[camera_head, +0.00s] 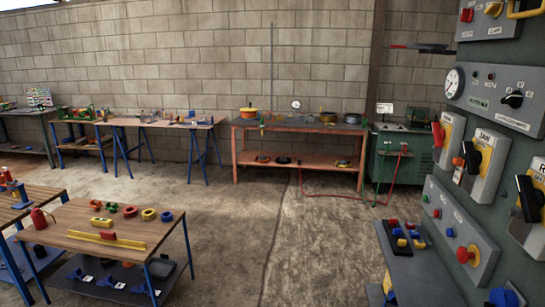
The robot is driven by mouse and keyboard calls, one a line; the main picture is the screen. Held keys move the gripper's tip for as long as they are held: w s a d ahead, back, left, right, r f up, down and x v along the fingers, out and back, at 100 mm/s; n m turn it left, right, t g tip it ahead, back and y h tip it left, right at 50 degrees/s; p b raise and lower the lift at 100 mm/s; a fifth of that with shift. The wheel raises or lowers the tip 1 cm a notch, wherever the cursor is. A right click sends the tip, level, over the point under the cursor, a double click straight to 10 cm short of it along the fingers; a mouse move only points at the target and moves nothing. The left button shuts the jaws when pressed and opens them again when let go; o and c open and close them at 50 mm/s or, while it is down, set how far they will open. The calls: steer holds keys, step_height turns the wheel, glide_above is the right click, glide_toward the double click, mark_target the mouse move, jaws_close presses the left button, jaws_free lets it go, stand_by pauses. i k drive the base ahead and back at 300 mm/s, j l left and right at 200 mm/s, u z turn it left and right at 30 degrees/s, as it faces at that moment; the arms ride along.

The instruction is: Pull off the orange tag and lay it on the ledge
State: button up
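A small orange piece (458,162) shows on the panel at the right, beside a black rotary handle (471,156) on a light plate. It may be the orange tag, but it is too small to tell its shape or how it is attached. A dark grey ledge (422,280) juts out below the panel at the lower right. Several red, blue and yellow small items, perhaps padlocks (401,243), sit on its upper part. My gripper is not in view.
The grey control panel (460,205) fills the right side, with a gauge (454,83), buttons and switches. A wooden table (75,227) with tape rolls and a yellow level stands at the lower left. Benches line the back wall. The concrete floor between is mostly clear.

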mark_target(459, 162)
steer(key=i+u, duration=0.2)
steer(key=i, duration=0.5)
steer(key=i+j+z, duration=0.1)
steer(key=i+z, duration=0.25)
steer(key=i+j+z, duration=0.3)
steer(key=i, duration=0.25)
steer(key=i+j+z, duration=0.25)
steer(key=z, duration=0.15)
steer(key=i+j+z, duration=0.8)
steer(key=k, duration=0.1)
